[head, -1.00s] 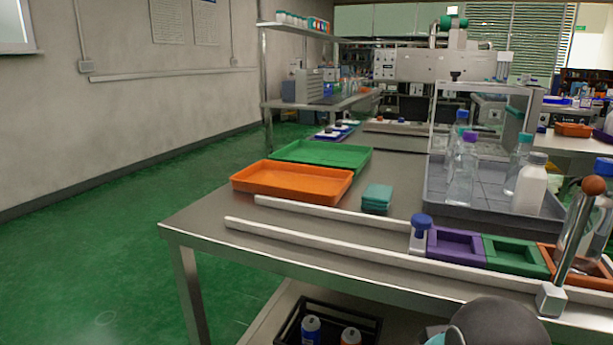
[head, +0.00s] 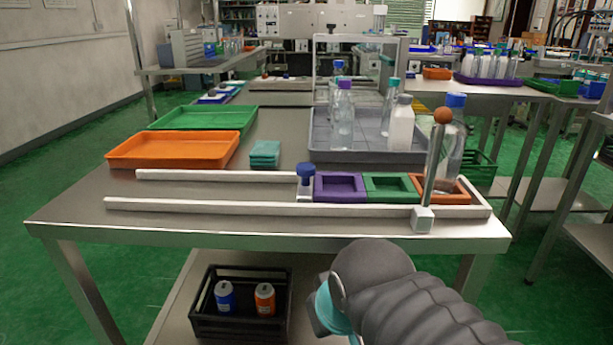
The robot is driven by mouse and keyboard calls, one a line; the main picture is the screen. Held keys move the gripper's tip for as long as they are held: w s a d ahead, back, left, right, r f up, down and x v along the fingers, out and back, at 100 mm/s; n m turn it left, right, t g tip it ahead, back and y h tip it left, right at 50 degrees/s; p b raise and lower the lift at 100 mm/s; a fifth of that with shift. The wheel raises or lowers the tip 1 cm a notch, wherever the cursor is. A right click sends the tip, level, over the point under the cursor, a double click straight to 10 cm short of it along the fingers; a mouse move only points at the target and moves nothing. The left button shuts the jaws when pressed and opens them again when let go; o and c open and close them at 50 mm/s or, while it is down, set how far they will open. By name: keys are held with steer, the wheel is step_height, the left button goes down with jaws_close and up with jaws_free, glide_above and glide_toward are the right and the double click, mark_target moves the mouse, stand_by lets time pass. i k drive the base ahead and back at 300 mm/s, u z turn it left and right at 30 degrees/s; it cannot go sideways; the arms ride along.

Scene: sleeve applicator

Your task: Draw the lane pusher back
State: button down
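The lane pusher, a pale block with a blue knob (head: 306,176), sits between the two white rails of the lane (head: 250,206) on the steel table. It stands against or very close to the left side of a purple square holder (head: 341,197). A green holder (head: 389,200) and an orange holder (head: 456,198) follow in a row to the right. A clear bottle with a blue cap (head: 455,130) stands in the orange holder. The lane left of the pusher is empty. My arm shows at the bottom, below the table's front edge; my gripper's fingers are not in view.
An upright metal lever with an orange ball (head: 443,116) stands at the front rail, before the orange holder. Behind the lane are an orange tray (head: 172,163), a teal stack (head: 265,153) and a grey tray (head: 345,157) with bottles. A black crate (head: 240,331) sits below.

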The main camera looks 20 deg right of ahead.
mark_target(305, 170)
steer(key=z, duration=1.7)
steer(key=k, duration=0.8)
steer(key=u, duration=0.95)
